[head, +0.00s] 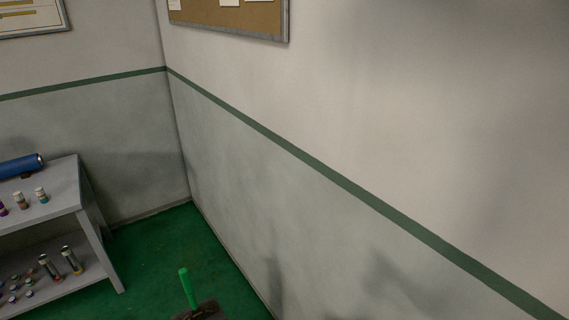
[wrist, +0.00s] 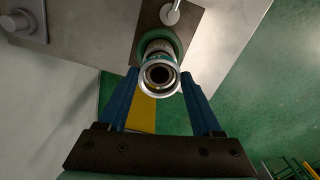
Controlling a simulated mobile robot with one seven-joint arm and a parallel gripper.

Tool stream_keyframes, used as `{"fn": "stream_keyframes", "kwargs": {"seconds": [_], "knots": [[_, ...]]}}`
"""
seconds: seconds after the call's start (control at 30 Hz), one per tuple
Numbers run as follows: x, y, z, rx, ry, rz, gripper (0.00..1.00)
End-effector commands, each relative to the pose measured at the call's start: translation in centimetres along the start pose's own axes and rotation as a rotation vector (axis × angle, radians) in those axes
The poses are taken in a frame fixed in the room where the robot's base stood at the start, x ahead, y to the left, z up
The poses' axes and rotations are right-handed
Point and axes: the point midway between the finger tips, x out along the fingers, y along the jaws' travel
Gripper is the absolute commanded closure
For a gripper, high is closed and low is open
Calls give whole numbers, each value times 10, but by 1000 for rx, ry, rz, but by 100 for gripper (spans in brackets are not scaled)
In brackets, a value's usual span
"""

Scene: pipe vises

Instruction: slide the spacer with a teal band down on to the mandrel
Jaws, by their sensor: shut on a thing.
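In the wrist view my gripper (wrist: 160,82) has its two blue fingers on either side of a silver ring-ended hollow piece (wrist: 147,88) and is shut on it. I look into its dark open bore. A green-teal ring (wrist: 172,42) shows just behind the piece; I cannot tell whether it is the piece's own band or part of what stands below. The ring lies over a dark brown plate (wrist: 150,15). A silver post with a round end (wrist: 170,15) stands on the plate beyond the piece. I cannot tell which part is the mandrel. The head view does not show my gripper.
A grey bench (wrist: 225,25) carries a grey flanged fitting (wrist: 22,25) at upper left. In the head view, a grey shelf (head: 62,180) at left holds a blue cylinder (head: 20,166) and several small banded pieces, one teal-banded (head: 41,195). Green floor lies right of it.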

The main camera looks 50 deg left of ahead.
Motion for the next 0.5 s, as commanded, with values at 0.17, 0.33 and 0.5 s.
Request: {"fn": "stream_keyframes", "kwargs": {"seconds": [0.17,0.33,0.5], "knots": [[5,0,0,0,0,0,87],[10,0,0,0,0,1,87],[14,0,0,0,1,1,87]]}}
